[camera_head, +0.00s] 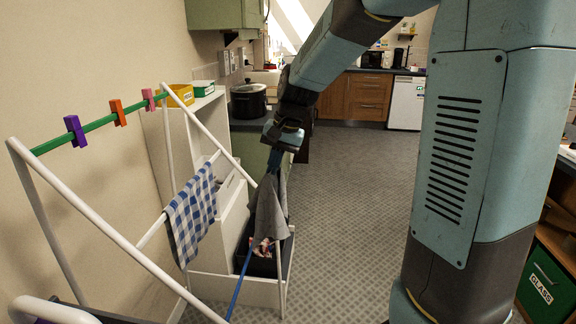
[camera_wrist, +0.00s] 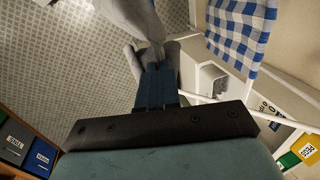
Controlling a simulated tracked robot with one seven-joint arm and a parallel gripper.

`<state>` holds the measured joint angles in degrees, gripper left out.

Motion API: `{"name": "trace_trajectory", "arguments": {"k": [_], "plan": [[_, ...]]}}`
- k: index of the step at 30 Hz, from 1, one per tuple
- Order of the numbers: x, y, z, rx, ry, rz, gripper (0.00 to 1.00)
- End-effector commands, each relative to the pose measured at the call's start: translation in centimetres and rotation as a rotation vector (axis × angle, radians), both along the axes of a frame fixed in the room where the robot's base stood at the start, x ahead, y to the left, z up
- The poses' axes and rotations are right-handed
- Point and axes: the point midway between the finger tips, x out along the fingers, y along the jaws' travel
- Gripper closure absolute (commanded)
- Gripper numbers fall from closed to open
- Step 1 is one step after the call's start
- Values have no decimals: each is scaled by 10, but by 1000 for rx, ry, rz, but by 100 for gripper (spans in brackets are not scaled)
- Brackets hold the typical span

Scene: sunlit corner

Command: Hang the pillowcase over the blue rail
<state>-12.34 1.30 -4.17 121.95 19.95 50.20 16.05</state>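The grey pillowcase (camera_head: 270,212) hangs down from my gripper (camera_head: 275,165) in the head view, bunched at the top and wider below. The blue rail (camera_head: 238,285) slants up from the bottom edge toward the pillowcase. Its far part is hidden behind the cloth. I cannot tell whether the cloth touches the rail or lies across it. The rail cannot be made out in the wrist view.
A white drying rack (camera_head: 108,232) carries a blue checked cloth (camera_head: 192,212) on a white bar, left of the pillowcase. Its green rail (camera_head: 97,124) holds purple, orange and pink pegs. A dark bin (camera_head: 284,262) stands behind the pillowcase. Patterned floor (camera_head: 350,200) is clear to the right.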

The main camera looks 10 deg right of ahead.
Motion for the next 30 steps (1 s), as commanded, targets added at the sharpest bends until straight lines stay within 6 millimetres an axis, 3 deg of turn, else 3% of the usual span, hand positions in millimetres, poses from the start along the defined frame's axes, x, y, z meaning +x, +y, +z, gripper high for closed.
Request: {"name": "trace_trajectory", "arguments": {"k": [30], "plan": [[45,124,-1,0,0,2,100]]}}
